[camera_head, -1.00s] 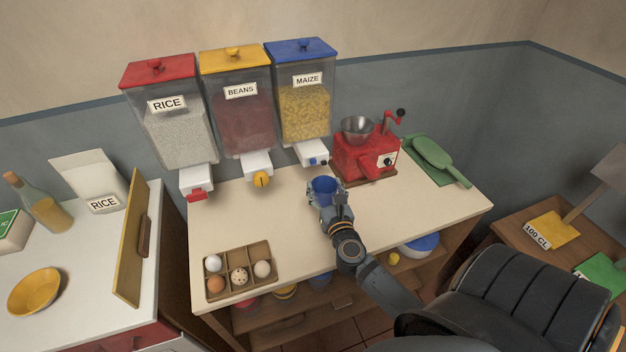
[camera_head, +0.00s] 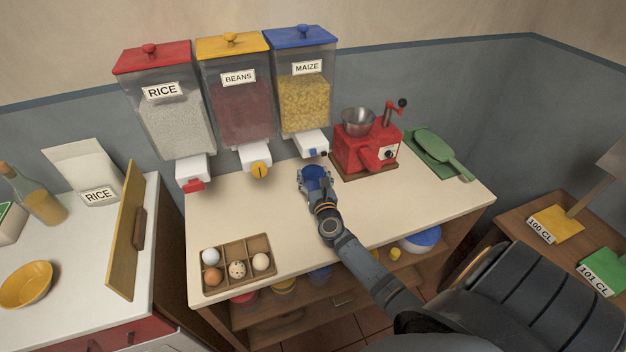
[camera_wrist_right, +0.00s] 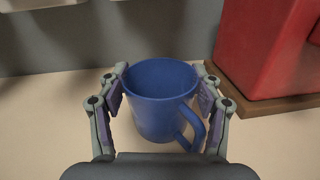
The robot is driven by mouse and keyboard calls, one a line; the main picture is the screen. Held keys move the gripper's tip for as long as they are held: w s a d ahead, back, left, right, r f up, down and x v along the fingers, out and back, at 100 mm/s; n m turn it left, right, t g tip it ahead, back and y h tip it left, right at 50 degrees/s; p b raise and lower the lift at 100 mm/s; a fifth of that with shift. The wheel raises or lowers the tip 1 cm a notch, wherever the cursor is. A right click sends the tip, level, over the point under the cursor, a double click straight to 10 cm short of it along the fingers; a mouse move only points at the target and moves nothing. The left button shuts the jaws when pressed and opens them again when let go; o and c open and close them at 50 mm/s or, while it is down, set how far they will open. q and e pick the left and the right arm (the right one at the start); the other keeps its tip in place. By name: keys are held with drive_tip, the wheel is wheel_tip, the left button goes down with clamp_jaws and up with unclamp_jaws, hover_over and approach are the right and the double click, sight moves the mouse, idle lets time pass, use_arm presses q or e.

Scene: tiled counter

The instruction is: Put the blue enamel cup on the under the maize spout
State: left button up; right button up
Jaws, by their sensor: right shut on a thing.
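My right gripper (camera_head: 314,181) is shut on the cup. In the right wrist view the cup (camera_wrist_right: 158,98) sits between the two fingers of the gripper (camera_wrist_right: 160,100), with its handle toward the lower right. I cannot tell whether the cup's base touches the counter (camera_head: 245,215). My left gripper is not in view.
A red grinder (camera_head: 362,150) stands just right of the spout, on a wooden base. The rice dispenser (camera_head: 165,110) and beans dispenser (camera_head: 238,100) stand to the left. An egg tray (camera_head: 207,291) lies at the counter's front left. The counter's middle is clear.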

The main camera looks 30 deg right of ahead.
drive_tip(key=shift+w, duration=0.2)
drive_tip(key=shift+s+f, duration=0.1)
drive_tip(key=shift+f, duration=0.05)
drive_tip(key=o, duration=1.2)
drive_tip(key=shift+o, duration=0.2)
drive_tip(key=b+v, duration=0.1)
drive_tip(key=v, duration=1)
drive_tip(key=shift+s, duration=0.15)
drive_tip(key=shift+s+a, duration=0.15)
drive_tip(key=shift+s, duration=0.2)
